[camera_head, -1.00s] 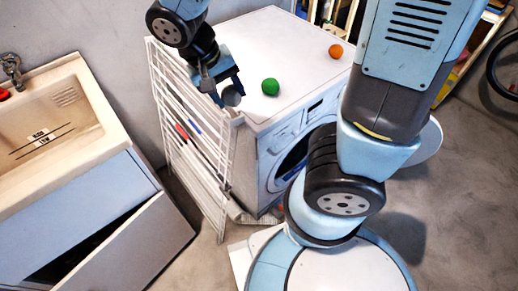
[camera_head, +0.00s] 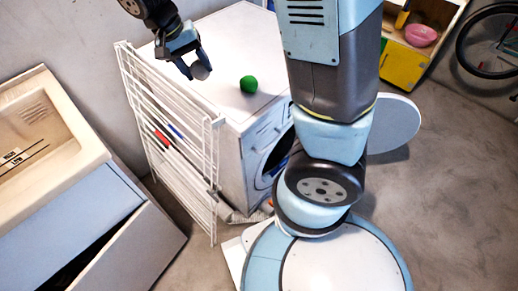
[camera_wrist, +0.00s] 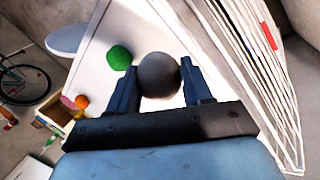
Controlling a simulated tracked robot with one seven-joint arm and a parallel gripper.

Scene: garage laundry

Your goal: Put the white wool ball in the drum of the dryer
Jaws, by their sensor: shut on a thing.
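My gripper (camera_head: 192,68) is shut on a round ball (camera_head: 200,71), held above the left part of the dryer's top. The ball looks grey-white in the head view and shaded grey in the wrist view (camera_wrist: 159,75), between the two fingers. The dryer (camera_head: 232,150) is a white front-loading machine. Its round dark door opening (camera_head: 272,165) faces right in the head view, partly hidden behind my arm. I cannot see into the drum.
A green ball (camera_head: 249,84) lies on the dryer top. A white drying rack (camera_head: 165,140) stands against the dryer's left side. A sink cabinet (camera_head: 60,190) is at left. A wooden shelf (camera_head: 440,50) with a pink bowl (camera_head: 420,36) is at upper right. Open floor lies at right.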

